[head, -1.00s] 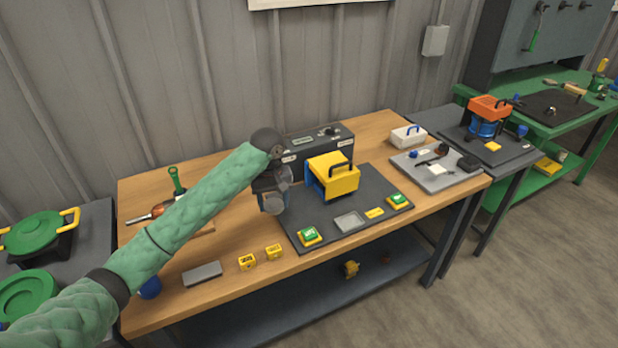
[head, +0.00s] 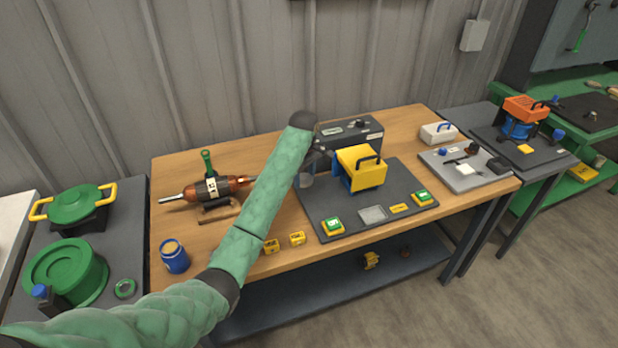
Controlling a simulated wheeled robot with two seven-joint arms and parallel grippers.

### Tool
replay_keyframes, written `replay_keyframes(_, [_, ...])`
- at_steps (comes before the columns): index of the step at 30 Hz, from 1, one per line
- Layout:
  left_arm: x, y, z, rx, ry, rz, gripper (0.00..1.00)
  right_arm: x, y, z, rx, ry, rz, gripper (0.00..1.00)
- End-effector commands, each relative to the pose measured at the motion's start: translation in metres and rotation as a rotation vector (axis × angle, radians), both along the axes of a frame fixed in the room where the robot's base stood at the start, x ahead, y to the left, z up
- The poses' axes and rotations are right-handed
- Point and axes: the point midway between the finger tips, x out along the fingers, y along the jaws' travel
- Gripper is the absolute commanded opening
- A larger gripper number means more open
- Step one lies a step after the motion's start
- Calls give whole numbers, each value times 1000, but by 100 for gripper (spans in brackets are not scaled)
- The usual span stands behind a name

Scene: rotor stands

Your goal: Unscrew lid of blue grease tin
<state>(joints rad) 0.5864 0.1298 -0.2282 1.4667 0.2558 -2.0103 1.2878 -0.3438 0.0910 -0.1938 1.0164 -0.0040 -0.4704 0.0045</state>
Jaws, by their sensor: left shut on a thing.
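The blue grease tin (head: 174,258) stands upright at the front left corner of the wooden bench. Its top shows a tan round face; I cannot tell whether this is a lid or the open contents. My left gripper (head: 308,178) is well to the right of the tin, by the left edge of the dark mat, left of the yellow and blue unit. It is shut on a small grey round thing, largely hidden by my own arm. I cannot tell whether that is the lid. My right gripper is out of view.
A motor-like rotor (head: 212,190) lies on a stand behind the tin. Yellow cubes (head: 297,238) sit near the bench front. A yellow and blue unit (head: 361,168) stands on the dark mat (head: 405,178). Green pots (head: 70,272) are on the left table. Bare wood surrounds the tin.

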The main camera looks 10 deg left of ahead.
Motion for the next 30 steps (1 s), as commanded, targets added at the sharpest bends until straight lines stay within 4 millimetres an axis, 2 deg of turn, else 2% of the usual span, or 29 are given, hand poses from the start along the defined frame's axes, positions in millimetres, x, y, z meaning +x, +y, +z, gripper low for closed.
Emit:
replay_keyframes(1, [1, 6, -8, -2, 1, 2, 26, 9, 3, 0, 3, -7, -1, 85])
replay_keyframes(4, [4, 16, -14, -2, 1, 0, 26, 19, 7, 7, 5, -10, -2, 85])
replay_keyframes(16, [9, 38, -25, -1, 0, -1, 26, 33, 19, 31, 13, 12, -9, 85])
replay_keyframes(24, [15, 62, -37, -1, 0, -1, 26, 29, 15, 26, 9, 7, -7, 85])
replay_keyframes(30, [21, 85, -50, 1, 3, 0, 26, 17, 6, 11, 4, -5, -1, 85])
